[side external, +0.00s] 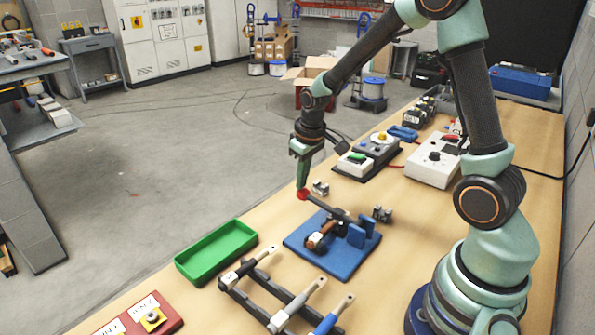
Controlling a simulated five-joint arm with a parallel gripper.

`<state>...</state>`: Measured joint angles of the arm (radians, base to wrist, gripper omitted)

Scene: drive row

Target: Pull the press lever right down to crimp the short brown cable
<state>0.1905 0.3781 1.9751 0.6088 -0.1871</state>
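The press stands on a blue base plate (316,262). Its dark lever (330,208) slants from the blue uprights (362,234) up and left to a red knob (302,194). A short brown piece, which looks like the brown cable (318,240), lies on the press below the lever; its ends are hard to make out. My gripper (303,184) points down with its fingertips at the red knob. Whether the fingers grip the knob or only touch it from above is too small to tell. The lever is tilted, with its knob end clear of the table.
A green tray (217,262) is left of the press. A black rack with several handled tools (297,305) stands in front. Small metal parts (382,213) sit near the plate. A switch box (372,152) and a white control box (434,160) stand behind.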

